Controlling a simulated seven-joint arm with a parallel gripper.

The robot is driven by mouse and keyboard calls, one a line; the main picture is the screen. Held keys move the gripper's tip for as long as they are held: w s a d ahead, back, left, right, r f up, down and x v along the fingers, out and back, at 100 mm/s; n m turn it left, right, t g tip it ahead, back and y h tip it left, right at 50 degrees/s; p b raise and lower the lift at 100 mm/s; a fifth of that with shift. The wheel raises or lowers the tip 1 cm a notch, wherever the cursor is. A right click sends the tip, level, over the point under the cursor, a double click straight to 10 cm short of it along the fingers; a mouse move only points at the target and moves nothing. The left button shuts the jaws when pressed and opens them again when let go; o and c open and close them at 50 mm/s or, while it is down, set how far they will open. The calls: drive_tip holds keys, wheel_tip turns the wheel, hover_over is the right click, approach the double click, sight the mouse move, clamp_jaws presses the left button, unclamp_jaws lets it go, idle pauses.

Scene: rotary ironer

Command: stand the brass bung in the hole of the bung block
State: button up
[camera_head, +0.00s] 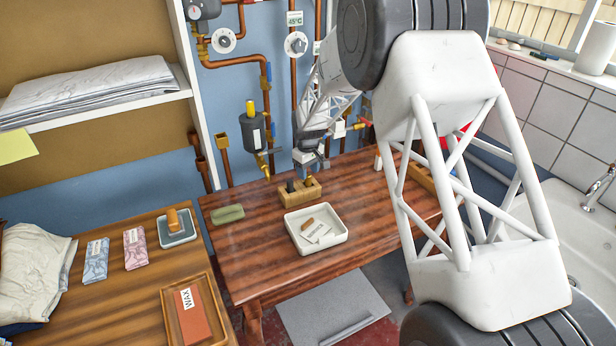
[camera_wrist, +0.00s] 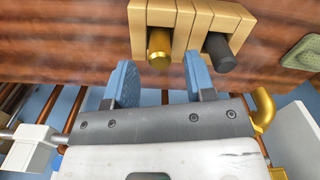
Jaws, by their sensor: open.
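The brass bung (camera_wrist: 160,46) is a short gold cylinder standing up from a light wooden block (camera_wrist: 190,14) on the dark wood table. A black cylinder (camera_wrist: 221,52) stands beside it in the same block. In the head view the wooden block (camera_head: 300,196) is at the table's back, with the brass bung (camera_head: 309,182) on its right. My gripper (camera_wrist: 160,82) is open and empty, its blue fingers lined up either side of the brass bung but apart from it. In the head view my gripper (camera_head: 308,160) is just above and behind the block. I cannot tell which hole is free.
A white tray (camera_head: 338,238) with small items stands in front of the block. A green pad (camera_head: 228,214) lies left of it. Another wooden piece (camera_head: 421,178) is partly hidden behind my arm. Pipes and a grey canister (camera_head: 252,132) are on the wall behind.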

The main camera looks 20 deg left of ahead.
sight(309, 175)
wheel_tip(309, 175, up, 9)
idle(0.4)
idle(0.5)
idle(0.4)
drive_tip(key=s+d+r+m, duration=0.2)
drive_tip(key=s+d+r, duration=0.45)
drive_tip(key=d, duration=0.35)
drive_tip(key=s+d+r+m+t, duration=0.1)
drive_tip(key=s+d+r+m, duration=0.1)
drive_tip(key=s+d+r, duration=0.45)
drive_tip(key=s+d+r+m, duration=0.2)
drive_tip(key=s+d+r, duration=0.4)
drive_tip(key=d, duration=0.7)
drive_tip(key=s+d+m, duration=0.2)
drive_tip(key=s+d, duration=0.3)
drive_tip(key=s, duration=0.5)
drive_tip(key=s+d+m+t, duration=0.1)
drive_tip(key=s+d+m, duration=0.1)
drive_tip(key=s+d, duration=0.4)
drive_tip(key=s+d+m, duration=0.2)
drive_tip(key=s+d, duration=0.4)
drive_tip(key=s, duration=0.8)
drive_tip(key=shift+s+d+f+t, duration=0.15)
drive_tip(key=shift+s+f+t, duration=0.1)
drive_tip(key=shift+t, duration=0.05)
